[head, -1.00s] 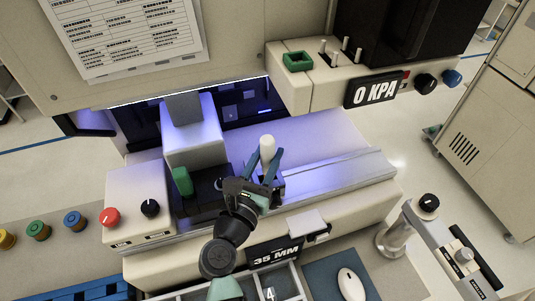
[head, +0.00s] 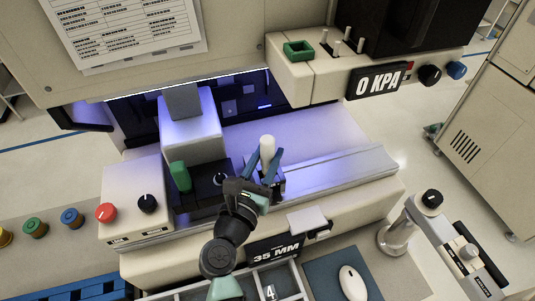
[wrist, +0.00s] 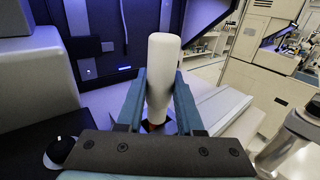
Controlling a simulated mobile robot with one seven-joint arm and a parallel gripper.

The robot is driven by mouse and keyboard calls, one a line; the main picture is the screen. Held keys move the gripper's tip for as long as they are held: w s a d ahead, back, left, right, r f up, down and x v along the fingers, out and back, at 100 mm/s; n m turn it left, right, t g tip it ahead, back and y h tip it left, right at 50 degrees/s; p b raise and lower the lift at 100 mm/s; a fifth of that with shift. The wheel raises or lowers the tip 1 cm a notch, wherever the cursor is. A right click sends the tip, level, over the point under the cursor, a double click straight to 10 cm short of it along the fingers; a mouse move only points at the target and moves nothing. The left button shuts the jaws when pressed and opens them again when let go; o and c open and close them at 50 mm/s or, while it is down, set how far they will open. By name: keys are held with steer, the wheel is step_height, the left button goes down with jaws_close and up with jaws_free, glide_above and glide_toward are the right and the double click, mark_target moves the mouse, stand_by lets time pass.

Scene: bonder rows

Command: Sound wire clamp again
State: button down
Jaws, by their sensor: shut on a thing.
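My gripper (head: 262,168) is shut on a white rounded handle (head: 267,147) in front of the machine's lit bay. In the wrist view, the white handle (wrist: 161,75) stands nearly upright between the two blue-green fingers (wrist: 158,108). Its lower end is partly hidden by the gripper, with a bit of red showing near its foot. I cannot tell for sure which part of the machine is the wire clamp.
A black block with a green piece (head: 180,176) and a dial stands left of my gripper. A red button (head: 105,212) and black knob (head: 147,203) are farther left. A "0 KPA" display (head: 378,81) hangs at upper right. A "35 MM" sign (head: 274,250) is below.

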mark_target(267, 139)
steer(key=shift+f, duration=0.4)
stand_by(2.4)
steer(key=shift+r, duration=0.1)
steer(key=shift+r+p, duration=3.4)
steer(key=shift+r, duration=0.2)
